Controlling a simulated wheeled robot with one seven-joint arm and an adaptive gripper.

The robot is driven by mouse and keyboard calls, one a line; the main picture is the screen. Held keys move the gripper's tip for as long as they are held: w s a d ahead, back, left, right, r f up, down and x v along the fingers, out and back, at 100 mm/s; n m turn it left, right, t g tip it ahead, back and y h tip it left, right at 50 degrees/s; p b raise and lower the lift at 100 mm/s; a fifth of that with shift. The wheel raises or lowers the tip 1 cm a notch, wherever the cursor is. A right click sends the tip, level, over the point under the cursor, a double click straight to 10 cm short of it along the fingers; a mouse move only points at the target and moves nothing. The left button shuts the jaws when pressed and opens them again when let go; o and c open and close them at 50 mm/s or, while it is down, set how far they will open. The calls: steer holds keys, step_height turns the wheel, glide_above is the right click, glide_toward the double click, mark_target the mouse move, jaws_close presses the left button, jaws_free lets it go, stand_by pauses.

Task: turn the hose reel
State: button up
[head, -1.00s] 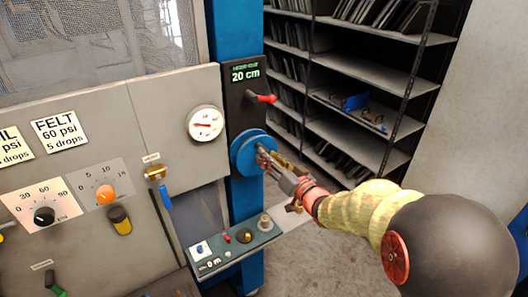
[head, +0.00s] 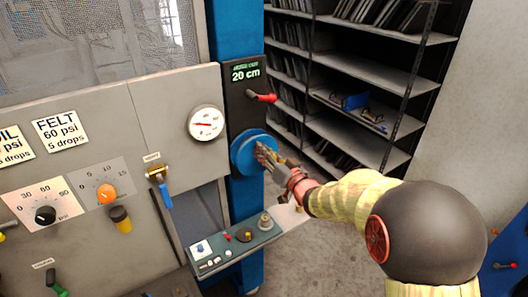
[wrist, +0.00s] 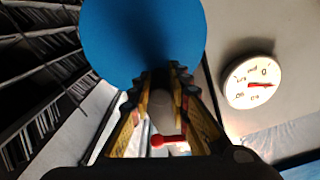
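The hose reel (head: 243,157) is a blue disc on the blue column, under a dark panel whose display reads 20 cm. My gripper (head: 262,153) is at the disc's face, right of its middle in the head view. In the wrist view the blue reel (wrist: 143,35) fills the top, and the yellow and black fingers (wrist: 167,85) point at it. They stand a little apart, closed around a greyish peg-like handle (wrist: 163,108). The handle is shaded and mostly hidden by the fingers.
A red lever (head: 262,97) sits just above the reel, and a round gauge (head: 206,123) to its left. A small control ledge (head: 235,248) juts out below. Shelves (head: 370,70) stand behind at the right. Open floor lies between.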

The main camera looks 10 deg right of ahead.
jaws_close()
steer(key=shift+w+b, duration=0.15)
steer(key=shift+b, duration=0.2)
